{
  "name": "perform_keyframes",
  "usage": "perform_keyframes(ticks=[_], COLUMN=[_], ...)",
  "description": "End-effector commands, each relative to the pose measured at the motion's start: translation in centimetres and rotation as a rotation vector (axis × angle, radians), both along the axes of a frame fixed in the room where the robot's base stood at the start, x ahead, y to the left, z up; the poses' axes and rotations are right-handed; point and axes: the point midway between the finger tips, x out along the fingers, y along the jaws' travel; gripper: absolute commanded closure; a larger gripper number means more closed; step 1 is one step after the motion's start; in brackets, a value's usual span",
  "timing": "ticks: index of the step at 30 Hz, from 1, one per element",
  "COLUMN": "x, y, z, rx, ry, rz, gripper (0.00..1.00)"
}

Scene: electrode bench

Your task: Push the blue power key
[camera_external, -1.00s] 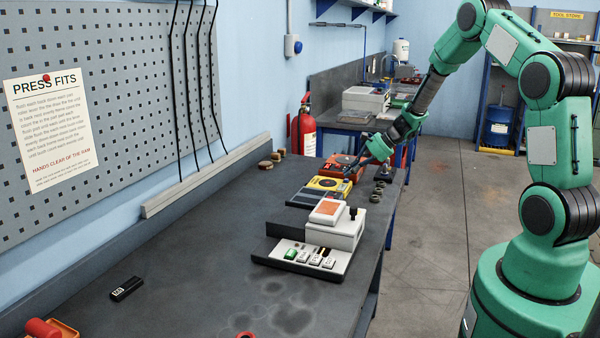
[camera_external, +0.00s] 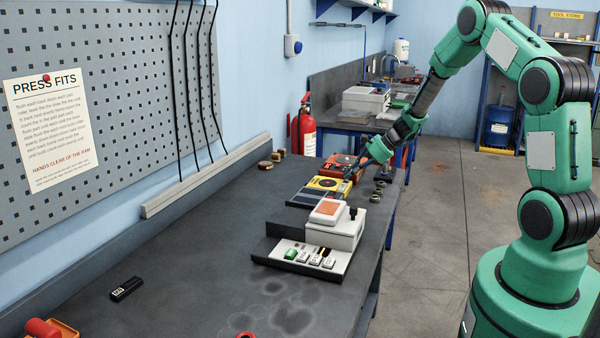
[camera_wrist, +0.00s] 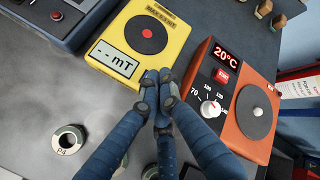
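A yellow meter (camera_wrist: 135,45) shows "-- mT" on its display and has a dark round pad with a red dot. In the external view the yellow meter (camera_external: 327,184) sits on the far part of the bench. My gripper (camera_wrist: 160,76) has its fingertips together, with nothing seen between them. In the wrist view the tips overlap the meter's lower right edge, beside the display; whether they touch it I cannot tell. In the external view my gripper (camera_external: 367,160) is over the meter's far right side.
An orange hotplate (camera_wrist: 213,75) reading 20°C stands right of the meter, with a white dial and a red key. A ring marked P4 (camera_wrist: 68,140) lies on the bench near the fingers. A white press-like unit (camera_external: 335,235) and a keyed panel (camera_external: 282,262) stand nearer the external camera.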

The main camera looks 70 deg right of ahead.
Motion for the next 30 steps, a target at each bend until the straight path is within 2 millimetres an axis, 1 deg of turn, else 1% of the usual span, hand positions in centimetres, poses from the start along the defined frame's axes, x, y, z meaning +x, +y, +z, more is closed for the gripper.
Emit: perform_keyframes(ticks=[7,17,30], x=[0.0,0.0,0.0], y=[0.0,0.0,0.0], z=[0.0,1.0,1.3], rx=[0.0,0.0,0.0], ry=[0.0,0.0,0.0], rz=[0.0,0.0,0.0], gripper=[1.0,1.0,1.0])
